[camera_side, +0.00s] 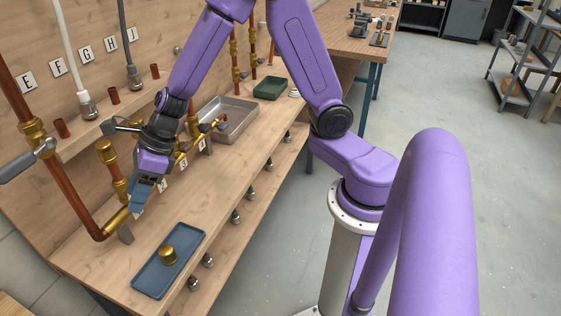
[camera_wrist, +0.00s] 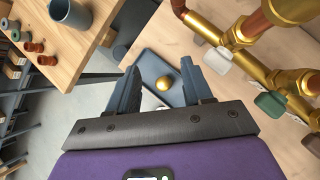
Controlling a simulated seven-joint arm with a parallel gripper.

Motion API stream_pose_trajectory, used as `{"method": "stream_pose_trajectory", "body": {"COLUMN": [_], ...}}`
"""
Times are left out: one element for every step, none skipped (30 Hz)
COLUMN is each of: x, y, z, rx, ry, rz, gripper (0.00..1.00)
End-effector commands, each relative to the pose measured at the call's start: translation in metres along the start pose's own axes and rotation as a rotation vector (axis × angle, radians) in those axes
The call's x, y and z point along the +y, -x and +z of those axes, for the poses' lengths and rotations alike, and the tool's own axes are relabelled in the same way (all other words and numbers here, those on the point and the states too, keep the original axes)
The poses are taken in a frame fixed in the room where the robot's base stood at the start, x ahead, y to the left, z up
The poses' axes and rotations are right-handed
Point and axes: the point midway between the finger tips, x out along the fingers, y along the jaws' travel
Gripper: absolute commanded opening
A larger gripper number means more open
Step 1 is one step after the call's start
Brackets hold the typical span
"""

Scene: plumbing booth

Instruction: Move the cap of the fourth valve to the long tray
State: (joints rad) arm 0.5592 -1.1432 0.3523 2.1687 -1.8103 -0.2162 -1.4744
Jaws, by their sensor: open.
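A brass cap (camera_side: 168,254) rests in the blue long tray (camera_side: 144,286) on the near part of the bench. In the wrist view the cap (camera_wrist: 163,83) shows in the blue tray (camera_wrist: 151,56), framed between my fingers. My gripper (camera_side: 138,209) is open and empty, above the bench and beyond the tray, close to the brass pipework; its fingers (camera_wrist: 157,60) stand wide apart. The brass valve manifold (camera_side: 185,152) runs along the bench with small labels below it, partly hidden by my wrist. I cannot tell which valve is the fourth.
A grey metal tray (camera_side: 238,128) and a green tray (camera_side: 270,87) lie farther along the bench. Copper pipe (camera_side: 78,207) with brass fittings stands left of my gripper. Lettered cards (camera_side: 85,52) hang on the wall. Bare bench surrounds the blue tray.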

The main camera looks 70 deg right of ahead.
Motion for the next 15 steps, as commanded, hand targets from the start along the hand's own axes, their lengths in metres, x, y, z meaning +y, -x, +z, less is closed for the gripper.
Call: {"method": "stream_pose_trajectory", "body": {"x": [0.002,0.002,0.003,0.003,0.003,0.004,0.004,0.005,0.006,0.008,0.009,0.012,0.014,0.017,0.022], "y": [0.011,0.017,0.026,0.033,0.039,0.048,0.054,0.061,0.070,0.076,0.083,0.091,0.098,0.104,0.112], "z": [0.006,0.008,0.010,0.010,0.010,0.007,0.004,0.001,-0.006,-0.012,-0.018,-0.028,-0.036,-0.045,-0.058], "rx": [-0.044,-0.067,-0.097,-0.118,-0.138,-0.162,-0.178,-0.194,-0.210,-0.220,-0.228,-0.236,-0.240,-0.241,-0.238], "ry": [-0.138,-0.233,-0.360,-0.455,-0.552,-0.680,-0.777,-0.875,-1.006,-1.105,-1.202,-1.332,-1.430,-1.528,-1.656], "rz": [-0.041,-0.065,-0.094,-0.115,-0.134,-0.158,-0.175,-0.192,-0.212,-0.228,-0.244,-0.265,-0.281,-0.299,-0.324], "gripper": [0.50,0.50,0.50,0.50,0.50,0.50,0.50,0.50,0.50,0.50,0.50,0.50,0.50,0.50,0.50]}}
